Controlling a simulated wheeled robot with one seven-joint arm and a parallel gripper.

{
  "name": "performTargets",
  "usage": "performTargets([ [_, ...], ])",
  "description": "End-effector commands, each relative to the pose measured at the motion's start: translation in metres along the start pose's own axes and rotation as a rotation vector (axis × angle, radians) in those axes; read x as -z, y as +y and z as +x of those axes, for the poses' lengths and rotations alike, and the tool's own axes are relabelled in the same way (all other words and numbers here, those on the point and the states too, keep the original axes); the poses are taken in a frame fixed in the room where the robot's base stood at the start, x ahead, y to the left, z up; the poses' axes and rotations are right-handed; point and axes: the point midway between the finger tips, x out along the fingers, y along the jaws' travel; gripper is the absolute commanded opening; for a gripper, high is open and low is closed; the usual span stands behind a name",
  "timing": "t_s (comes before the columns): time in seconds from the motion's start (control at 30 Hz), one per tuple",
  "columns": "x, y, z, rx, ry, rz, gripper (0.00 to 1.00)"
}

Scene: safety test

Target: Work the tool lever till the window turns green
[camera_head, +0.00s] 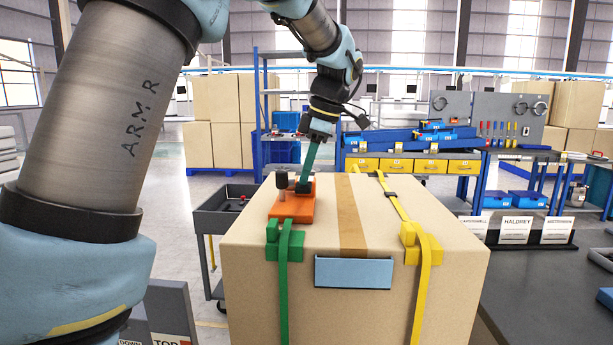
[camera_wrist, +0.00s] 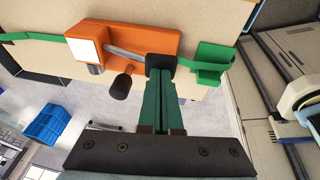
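The orange strapping tool (camera_head: 292,205) lies on top of a large carton (camera_head: 350,290), in line with a green strap (camera_head: 284,300). In the wrist view the tool (camera_wrist: 150,38) shows a square window (camera_wrist: 86,48), which is white, not green. A grey metal lever (camera_wrist: 122,52) with a black end grip (camera_wrist: 160,63) lies low along the tool. My gripper (camera_head: 305,180) reaches down to the tool from above. Its green fingers (camera_wrist: 163,80) are close together at the black grip and appear shut on it; the very tips are hidden. A dark knob (camera_wrist: 122,86) sticks out beside the lever.
A yellow strap (camera_head: 424,285) with a yellow buckle (camera_head: 424,245) runs over the carton's right side. A blue-grey label (camera_head: 353,273) is on its front. A dark cart (camera_head: 218,220) stands left of the carton; a dark table (camera_head: 550,270) with name signs (camera_head: 515,230) is at the right.

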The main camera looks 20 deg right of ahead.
Motion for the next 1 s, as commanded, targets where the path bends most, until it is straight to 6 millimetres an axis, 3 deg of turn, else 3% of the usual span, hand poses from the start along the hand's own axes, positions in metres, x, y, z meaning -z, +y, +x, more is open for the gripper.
performTargets([
  [0.03, -0.004, -0.004, 0.010, -0.020, -0.002, -0.004, 0.00],
  [0.2, -0.007, -0.011, 0.021, -0.108, -0.002, -0.029, 0.00],
  [0.5, -0.010, -0.019, 0.032, -0.252, -0.001, -0.072, 0.00],
  [1.0, -0.011, -0.024, 0.039, -0.246, 0.001, -0.074, 0.00],
])
